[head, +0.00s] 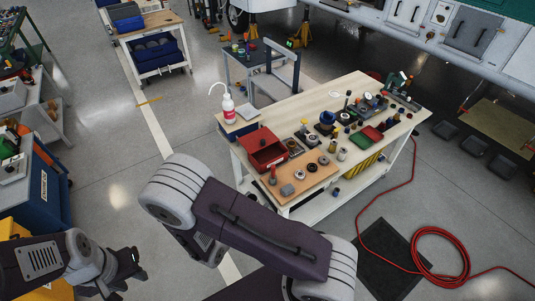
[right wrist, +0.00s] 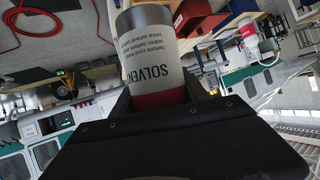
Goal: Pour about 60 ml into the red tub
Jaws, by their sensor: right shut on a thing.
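My right gripper (right wrist: 160,95) is shut on a cylindrical solvent container (right wrist: 150,62) with a pale label reading "SOLVENT" and a red band near the jaws. In the head view my right arm's links hide this gripper and container. A red open tub (head: 265,155) stands at the near left part of the workbench; a red box-shaped thing, likely this tub, shows in the right wrist view (right wrist: 196,14), beyond the container. My left gripper (head: 130,268) is low at the left, away from the bench; its jaws are unclear.
The workbench (head: 345,85) carries a white squeeze bottle (head: 228,106) with a red label, an orange-brown board (head: 305,181) with small parts, and a green and red tray (head: 366,136). A red hose (head: 440,262) coils on the floor at right. A blue cabinet (head: 45,185) stands at left.

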